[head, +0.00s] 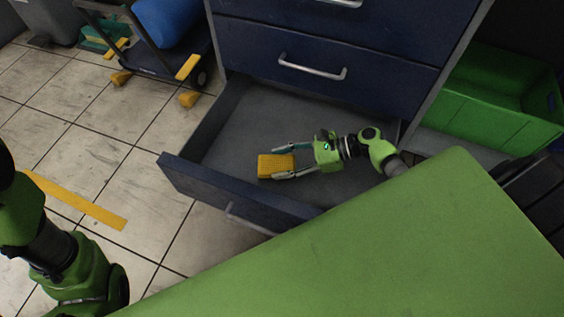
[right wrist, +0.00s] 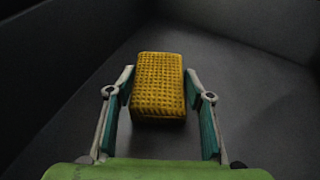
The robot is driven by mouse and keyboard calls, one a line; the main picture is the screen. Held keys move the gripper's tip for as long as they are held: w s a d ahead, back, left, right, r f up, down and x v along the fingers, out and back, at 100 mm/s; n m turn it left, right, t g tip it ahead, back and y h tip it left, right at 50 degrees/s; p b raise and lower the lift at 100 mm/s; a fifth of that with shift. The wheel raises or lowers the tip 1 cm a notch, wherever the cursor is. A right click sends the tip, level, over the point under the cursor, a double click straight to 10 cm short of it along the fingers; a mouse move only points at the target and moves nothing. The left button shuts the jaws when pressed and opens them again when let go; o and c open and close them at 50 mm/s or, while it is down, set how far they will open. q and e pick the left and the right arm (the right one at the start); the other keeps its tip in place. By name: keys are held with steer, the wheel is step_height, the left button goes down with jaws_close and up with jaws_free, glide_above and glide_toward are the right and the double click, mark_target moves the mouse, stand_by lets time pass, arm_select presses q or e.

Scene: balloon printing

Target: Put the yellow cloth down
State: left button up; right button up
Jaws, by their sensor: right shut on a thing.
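The yellow cloth (head: 268,167) looks like a thick folded block with a waffle-like texture. It is inside the open bottom drawer (head: 232,190), towards the drawer's front. My right gripper (head: 279,164) reaches in from the right and is shut on the cloth, one finger on each side. In the right wrist view the cloth (right wrist: 158,82) sits between the fingertips (right wrist: 159,92), over the dark drawer floor (right wrist: 235,100). I cannot tell whether the cloth touches the floor. My left arm shows at the lower left, its gripper out of view.
The drawer stands open below closed blue drawers (head: 325,60) with metal handles. A green tabletop (head: 400,250) covers the lower right. A green bin (head: 495,100) stands at the right. A trolley (head: 150,65) carries a blue cylinder (head: 172,20). The drawer floor around the cloth looks empty.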

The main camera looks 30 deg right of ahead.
steer(key=shift+f, duration=0.6)
steer(key=o, duration=0.9)
steer(key=shift+o, duration=0.6)
